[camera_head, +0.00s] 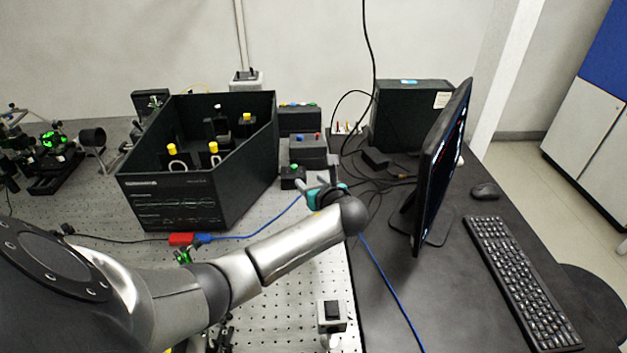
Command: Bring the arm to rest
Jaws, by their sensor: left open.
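My left arm comes in from the lower left and reaches across the bench to the middle of the view. My left gripper (318,184) is at its end, small and partly hidden behind the wrist. Its fingers point away from me, apart, and I see nothing held between them. It is just right of the open black spectrometer box (160,207) and near a small black block with a green button (292,177). My right gripper is not in view.
A monitor (441,165) stands right of the gripper, with a keyboard (520,285) and mouse (486,191) beyond. Black control boxes (308,149) and a computer case (408,118) are behind. A blue cable (393,290) passes by the wrist. A small post-mounted part (332,313) stands in front.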

